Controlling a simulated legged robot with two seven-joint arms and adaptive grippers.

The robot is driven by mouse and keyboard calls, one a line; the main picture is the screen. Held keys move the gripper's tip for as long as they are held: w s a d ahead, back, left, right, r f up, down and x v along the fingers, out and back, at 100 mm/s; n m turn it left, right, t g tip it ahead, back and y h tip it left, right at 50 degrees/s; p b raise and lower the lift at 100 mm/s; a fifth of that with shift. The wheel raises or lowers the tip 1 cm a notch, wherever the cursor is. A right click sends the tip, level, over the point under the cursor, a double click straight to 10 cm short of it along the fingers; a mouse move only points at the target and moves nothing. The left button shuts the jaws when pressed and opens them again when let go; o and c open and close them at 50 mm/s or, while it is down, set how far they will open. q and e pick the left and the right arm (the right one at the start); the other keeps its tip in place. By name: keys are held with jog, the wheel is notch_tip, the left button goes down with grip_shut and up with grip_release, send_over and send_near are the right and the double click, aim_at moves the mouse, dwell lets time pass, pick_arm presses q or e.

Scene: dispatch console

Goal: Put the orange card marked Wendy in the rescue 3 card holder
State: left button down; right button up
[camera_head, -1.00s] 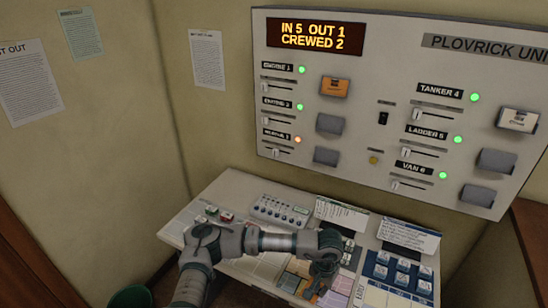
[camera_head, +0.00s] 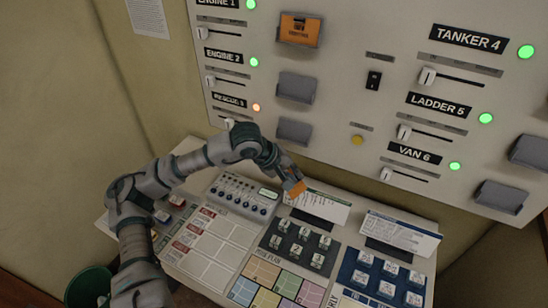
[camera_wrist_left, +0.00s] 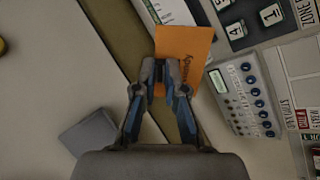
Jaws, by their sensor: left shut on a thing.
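My left gripper (camera_head: 286,174) is shut on an orange card (camera_head: 297,188) and holds it above the desk, below the wall panel. In the left wrist view the orange card (camera_wrist_left: 186,48) sticks out past the fingertips (camera_wrist_left: 162,76). The rescue 3 card holder (camera_head: 294,131) is a grey pocket on the panel, right of the RESCUE 3 label (camera_head: 230,100). No card shows in it. The card is below it and apart from it. My right gripper is out of view.
An orange card (camera_head: 299,30) sits in the engine 1 holder. The engine 2 holder (camera_head: 297,87) is grey. The desk below carries a small keypad device (camera_head: 243,195), paper cards and key blocks (camera_head: 300,245). A green bin (camera_head: 88,287) stands at lower left.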

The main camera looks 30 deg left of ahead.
pick_arm(q)
jog(key=s+a+r+n+t+y+b, duration=0.1)
jog(key=a+r+n+t+y+b, duration=0.2)
jog(key=r+n+t+b, duration=0.3)
jog(key=n+t+y+b, duration=0.2)
jog(key=t, duration=0.2)
send_near(294, 125)
jog(key=w, duration=0.2)
jog(key=w+p, duration=0.1)
jog(key=w, duration=0.2)
jog(key=shift+w+d+f, duration=0.15)
jog(key=shift+w+f, duration=0.15)
jog(key=shift+w, duration=0.05)
jog(key=shift+w+f, duration=0.25)
jog(key=shift+w, duration=0.05)
jog(key=shift+w+f+b, duration=0.15)
jog(key=shift+w+b, duration=0.15)
jog(key=shift+b, duration=0.05)
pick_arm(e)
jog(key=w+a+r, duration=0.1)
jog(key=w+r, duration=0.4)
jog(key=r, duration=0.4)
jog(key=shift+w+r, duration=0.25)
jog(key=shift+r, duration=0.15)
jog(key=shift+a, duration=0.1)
